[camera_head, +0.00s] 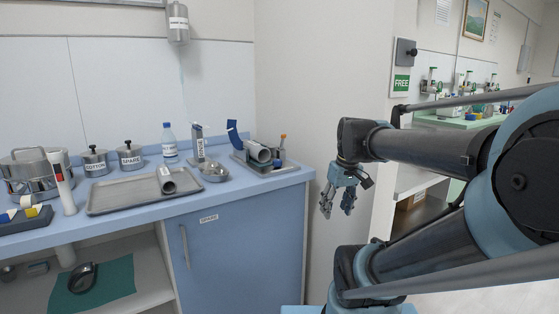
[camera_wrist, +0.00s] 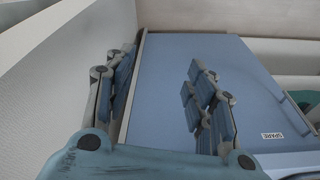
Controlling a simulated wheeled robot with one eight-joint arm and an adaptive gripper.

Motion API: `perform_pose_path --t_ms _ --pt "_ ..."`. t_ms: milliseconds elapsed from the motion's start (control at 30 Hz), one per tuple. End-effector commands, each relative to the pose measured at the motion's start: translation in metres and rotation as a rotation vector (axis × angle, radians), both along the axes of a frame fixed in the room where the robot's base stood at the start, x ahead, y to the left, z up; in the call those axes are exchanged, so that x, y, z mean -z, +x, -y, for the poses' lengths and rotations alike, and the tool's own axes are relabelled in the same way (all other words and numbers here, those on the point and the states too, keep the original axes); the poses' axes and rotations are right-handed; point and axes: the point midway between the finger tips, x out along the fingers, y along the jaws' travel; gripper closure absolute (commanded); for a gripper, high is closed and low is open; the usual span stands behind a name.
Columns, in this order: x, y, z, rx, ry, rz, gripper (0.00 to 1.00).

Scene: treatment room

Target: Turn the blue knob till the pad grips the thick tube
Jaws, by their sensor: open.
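A grey clamp-like stand (camera_head: 268,170) sits on the right end of the blue counter in the head view. A thick grey tube (camera_head: 259,151) lies in it, open end facing me. A small dark blue part, perhaps the knob (camera_head: 278,163), shows at its right; it is too small to be sure. The pad and any gap to the tube cannot be made out. My gripper (camera_head: 338,203) hangs open and empty right of the counter, apart from the stand. In the wrist view its open fingers (camera_wrist: 165,100) are in front of the blue cabinet.
A grey tray (camera_head: 130,194) holds another grey tube (camera_head: 165,180). A metal bowl (camera_head: 214,172), a blue-capped bottle (camera_head: 169,140) and labelled tins stand left of the stand. The wall (camera_head: 330,100) rises close behind my gripper. The blue cabinet door (camera_head: 250,245) is below the counter.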

Motion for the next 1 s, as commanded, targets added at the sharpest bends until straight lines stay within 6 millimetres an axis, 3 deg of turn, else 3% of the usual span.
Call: perform_pose_path --t_ms 33,200,600,800,1000 --pt "-0.02 0.016 -0.006 -0.057 0.007 0.001 0.5" --pt "-0.077 0.065 -0.027 -0.275 0.034 0.013 0.5" --pt "-0.19 0.184 -0.085 -0.775 0.104 0.09 0.5" --pt "-0.222 0.225 -0.107 -0.95 0.128 0.134 0.5" --pt "-0.233 0.241 -0.116 -1.022 0.137 0.155 0.5"
